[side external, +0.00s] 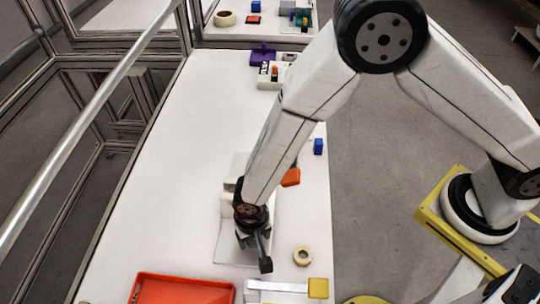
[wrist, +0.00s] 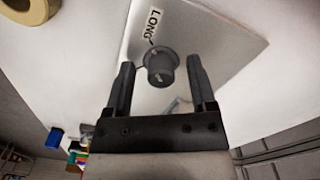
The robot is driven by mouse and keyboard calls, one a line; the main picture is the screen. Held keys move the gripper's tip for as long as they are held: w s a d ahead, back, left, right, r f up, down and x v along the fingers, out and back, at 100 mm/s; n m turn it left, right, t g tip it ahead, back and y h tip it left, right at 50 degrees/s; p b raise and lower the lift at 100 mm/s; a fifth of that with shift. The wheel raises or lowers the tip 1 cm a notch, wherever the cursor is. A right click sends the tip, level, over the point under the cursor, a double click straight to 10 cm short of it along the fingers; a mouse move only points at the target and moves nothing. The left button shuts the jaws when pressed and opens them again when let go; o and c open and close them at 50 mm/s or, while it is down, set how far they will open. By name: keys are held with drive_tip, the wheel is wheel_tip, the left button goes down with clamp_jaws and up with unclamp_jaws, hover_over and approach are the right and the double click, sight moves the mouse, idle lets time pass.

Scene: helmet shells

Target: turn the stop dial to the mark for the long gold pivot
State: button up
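The stop dial (wrist: 160,68) is a dark grey round knob in the wrist view, with a small light mark on its face. It sits on a pale plate (wrist: 225,40). A label reading LONG (wrist: 153,24) is on the plate just beyond the dial, with a short dark line near it. My gripper (wrist: 165,72) is open, with one finger on each side of the dial and a gap visible on both sides. In the side view my gripper (side external: 254,262) is low over the pale plate (side external: 228,240), and the dial is hidden there. I see no gold pivot.
A tape roll (side external: 302,256) lies right of my gripper. An orange-red tray (side external: 182,290) and a yellow block (side external: 318,288) are at the front. An orange piece (side external: 291,177) and a blue block (side external: 318,146) lie further back. The table's left side is clear.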

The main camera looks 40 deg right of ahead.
drive_tip(key=shift+r, duration=0.15)
drive_tip(key=shift+r, duration=3.75)
drive_tip(key=shift+d+r, duration=0.2)
drive_tip(key=shift+r, duration=0.25)
drive_tip(key=s+d+r+m+t+y, duration=0.25)
drive_tip(key=d+r+m, duration=0.25)
drive_tip(key=d+r, duration=0.35)
drive_tip(key=d+r+n+h, duration=0.1)
drive_tip(key=d+n, duration=0.3)
drive_tip(key=d, duration=0.5)
drive_tip(key=w+d+r+n+h, duration=0.1)
drive_tip(key=d+n, duration=0.3)
drive_tip(key=d, duration=0.6)
drive_tip(key=shift+w+d+r, duration=0.15)
drive_tip(key=shift+w+r, duration=0.05)
drive_tip(key=shift+w, duration=0.1)
